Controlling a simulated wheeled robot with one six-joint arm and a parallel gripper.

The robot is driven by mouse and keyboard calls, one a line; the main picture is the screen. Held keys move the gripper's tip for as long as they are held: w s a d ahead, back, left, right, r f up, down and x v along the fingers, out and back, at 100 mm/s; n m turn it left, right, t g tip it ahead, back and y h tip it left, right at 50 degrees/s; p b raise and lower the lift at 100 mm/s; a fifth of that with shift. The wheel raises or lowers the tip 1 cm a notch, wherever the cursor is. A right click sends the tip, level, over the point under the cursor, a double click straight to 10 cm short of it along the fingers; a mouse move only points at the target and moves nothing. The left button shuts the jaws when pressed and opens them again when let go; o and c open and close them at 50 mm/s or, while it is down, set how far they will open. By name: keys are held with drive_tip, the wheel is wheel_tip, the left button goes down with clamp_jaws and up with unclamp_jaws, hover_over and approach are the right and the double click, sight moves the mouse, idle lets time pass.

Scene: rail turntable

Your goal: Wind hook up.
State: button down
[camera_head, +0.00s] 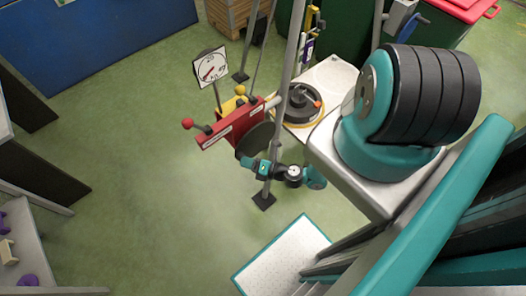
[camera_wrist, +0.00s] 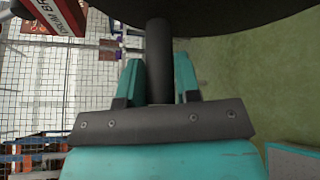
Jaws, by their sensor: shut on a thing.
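In the wrist view my gripper (camera_wrist: 159,78) has its two teal fingers on either side of a dark round handle (camera_wrist: 159,45), shut on it. The handle runs up to a large dark drum or wheel (camera_wrist: 215,14) at the top edge. In the head view my gripper (camera_head: 250,163) is at the lower side of a dark drum (camera_head: 259,138) below a red panel (camera_head: 232,122); the handle is hidden there. I cannot make out a hook for certain.
A red-knobbed lever (camera_head: 189,124) and a yellow-knobbed lever (camera_head: 240,91) stand at the panel. A white dial (camera_head: 210,67) with a red needle is behind. A grey pole (camera_head: 290,80) rises beside the drum. The green floor (camera_head: 140,150) to the left is clear.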

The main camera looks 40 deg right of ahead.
drive_tip(key=shift+w+d+r+p, duration=0.1)
drive_tip(key=shift+d+r+p, duration=0.15)
drive_tip(key=shift+r+p, duration=0.4)
drive_tip(key=shift+w+d+r+p, duration=0.1)
drive_tip(key=shift+d+r+p, duration=0.2)
drive_tip(key=shift+r, duration=0.5)
drive_tip(key=shift+s, duration=0.1)
drive_tip(key=c, duration=0.7)
unclamp_jaws()
drive_tip(key=shift+a+f, duration=0.1)
drive_tip(key=shift+a, duration=0.05)
drive_tip(key=shift+s, duration=0.1)
drive_tip(key=s+p, duration=0.1)
drive_tip(key=s, duration=0.7)
drive_tip(key=shift+f, duration=0.1)
